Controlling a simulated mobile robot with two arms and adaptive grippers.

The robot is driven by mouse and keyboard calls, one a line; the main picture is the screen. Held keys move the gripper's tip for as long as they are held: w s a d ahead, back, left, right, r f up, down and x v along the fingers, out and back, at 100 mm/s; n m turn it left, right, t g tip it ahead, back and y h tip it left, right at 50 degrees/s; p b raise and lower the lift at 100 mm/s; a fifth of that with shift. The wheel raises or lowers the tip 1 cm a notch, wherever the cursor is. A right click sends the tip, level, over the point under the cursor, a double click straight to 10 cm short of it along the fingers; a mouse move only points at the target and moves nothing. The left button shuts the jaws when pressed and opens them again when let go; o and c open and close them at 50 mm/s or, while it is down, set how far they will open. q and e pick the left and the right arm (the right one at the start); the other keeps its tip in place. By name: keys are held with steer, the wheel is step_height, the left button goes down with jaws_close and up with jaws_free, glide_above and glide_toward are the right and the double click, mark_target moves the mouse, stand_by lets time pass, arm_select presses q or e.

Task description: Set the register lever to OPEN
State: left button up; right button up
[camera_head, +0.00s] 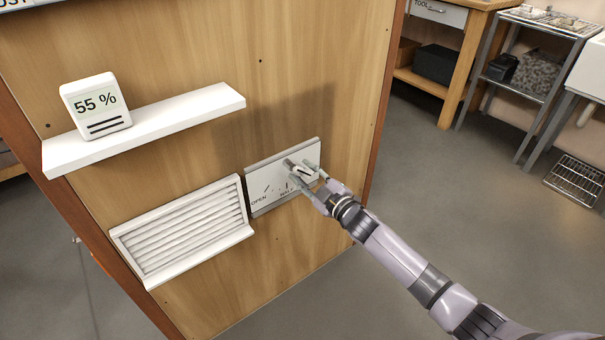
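The register plate (270,188) is a pale panel on the wooden wall, with an OPEN mark at its left end and another mark, seemingly HALF, near its lower middle. The register lever (297,166) sits toward the plate's right side. My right gripper (307,178) is at the lever, with its fingers around or just beside it. The fingers partly hide the lever and the plate's right end. I cannot tell whether they are closed on it. My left gripper is not in view.
A white louvred vent (185,230) is left of the plate. Above, a white shelf (175,119) juts out and holds a 55 % display (97,105). A workbench (452,60) and a metal rack (515,85) stand at the back right. The grey floor between is clear.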

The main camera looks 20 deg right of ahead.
steer(key=shift+w+a, duration=0.25)
steer(key=shift+w, duration=0.35)
steer(key=shift+c, duration=0.3)
jaws_close()
